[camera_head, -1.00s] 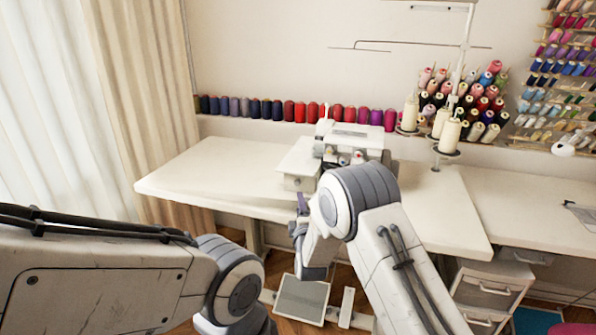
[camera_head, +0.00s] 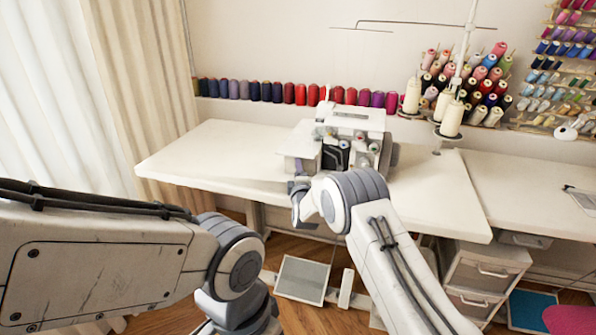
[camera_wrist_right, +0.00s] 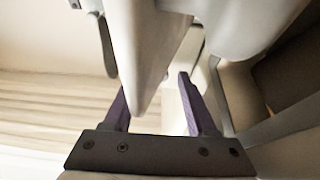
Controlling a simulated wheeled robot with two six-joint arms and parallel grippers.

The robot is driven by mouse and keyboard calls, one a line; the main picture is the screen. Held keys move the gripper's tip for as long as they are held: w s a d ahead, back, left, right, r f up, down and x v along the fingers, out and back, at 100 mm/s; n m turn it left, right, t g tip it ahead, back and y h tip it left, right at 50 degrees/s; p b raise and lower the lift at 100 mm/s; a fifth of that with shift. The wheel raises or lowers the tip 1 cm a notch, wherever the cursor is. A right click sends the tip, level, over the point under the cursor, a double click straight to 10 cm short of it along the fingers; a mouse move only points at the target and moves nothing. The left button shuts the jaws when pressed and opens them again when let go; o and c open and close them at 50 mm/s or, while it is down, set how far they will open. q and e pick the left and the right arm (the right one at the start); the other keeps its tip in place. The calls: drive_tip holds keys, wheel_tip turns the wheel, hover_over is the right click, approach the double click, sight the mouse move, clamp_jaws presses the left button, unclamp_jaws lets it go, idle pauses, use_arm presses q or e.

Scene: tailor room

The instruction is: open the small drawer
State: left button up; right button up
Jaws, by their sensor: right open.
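A small shallow drawer (camera_head: 525,240) sits under the right tabletop, and it looks shut. A drawer unit (camera_head: 488,272) with pale fronts and handles stands below and left of it; its drawers look shut. My right gripper (camera_head: 298,192) is by the front edge of the sewing table, in front of the sewing machine (camera_head: 352,135); its fingers are mostly hidden by my wrist. In the right wrist view my right gripper (camera_wrist_right: 153,95) has its purple fingers spread. A pale tapered part (camera_wrist_right: 145,50) shows between and beyond them; contact cannot be told. My left gripper is out of view.
The white sewing table (camera_head: 225,155) is mostly bare on its left. A foot pedal (camera_head: 302,280) is on the floor. A blue item (camera_head: 530,308) and a pink seat (camera_head: 570,320) are at lower right.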

clamp_jaws()
idle(1.4)
